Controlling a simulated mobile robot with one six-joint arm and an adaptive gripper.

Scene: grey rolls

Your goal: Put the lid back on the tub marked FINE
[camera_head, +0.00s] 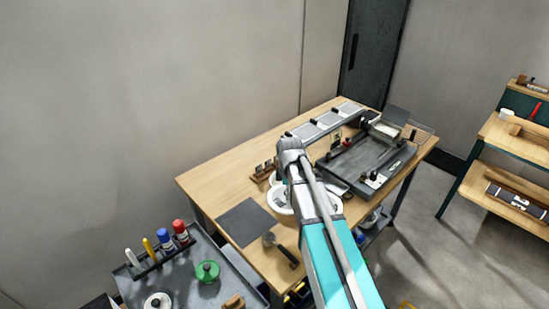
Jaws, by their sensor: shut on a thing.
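My arm reaches over the wooden workbench, and its grey wrist bends down there. My gripper (284,172) is mostly hidden behind my own arm. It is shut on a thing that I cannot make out. A small pale round shape (275,179) shows just left of it; I cannot tell whether it is held or stands behind. A white round tub (276,203) shows below, partly covered by my arm. Another white round edge (335,206) shows on the arm's right side. No FINE marking is readable, and I cannot identify the lid for certain.
The workbench (225,176) holds a dark mat (246,222), a dark-handled tool (282,250), a small wooden rack (263,170) and a large grey device (365,163). A grey trolley (187,282) at lower left carries a green knobbed piece (207,271), a white round piece (157,301) and upright markers.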

